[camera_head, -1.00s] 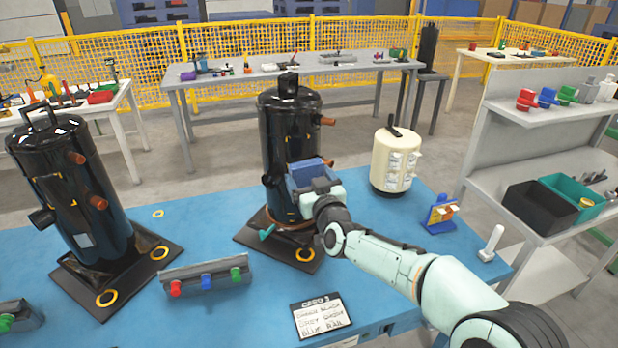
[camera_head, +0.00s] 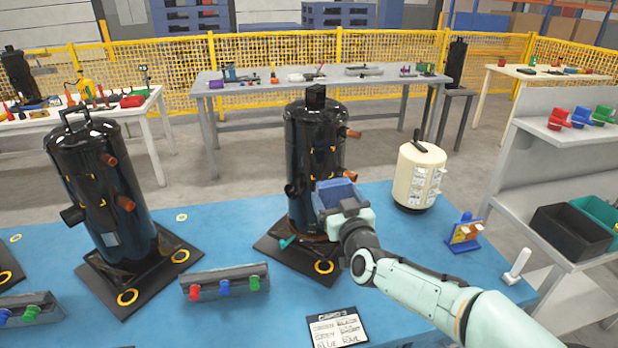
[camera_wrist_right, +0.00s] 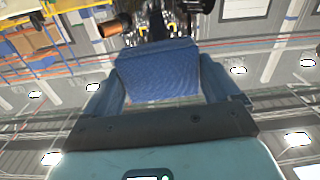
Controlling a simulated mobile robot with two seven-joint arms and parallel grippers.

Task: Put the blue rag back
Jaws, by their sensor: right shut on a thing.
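The blue rag (camera_head: 337,189) is in my right gripper (camera_head: 340,198), in front of the lower part of the middle black compressor (camera_head: 313,135). In the right wrist view the rag (camera_wrist_right: 158,75) spans the space between the fingers, with a copper pipe stub (camera_wrist_right: 115,26) beyond it. The gripper is shut on the rag. I cannot tell whether the rag touches the compressor. My left gripper is not in view.
A grey rail (camera_head: 211,279) with red, blue and green pieces lies at the front of the blue pallet top (camera_head: 225,327), beside a written card (camera_head: 337,328). Another black compressor (camera_head: 105,190) stands left. A cream tank (camera_head: 417,176) and a small blue stand (camera_head: 465,232) are right.

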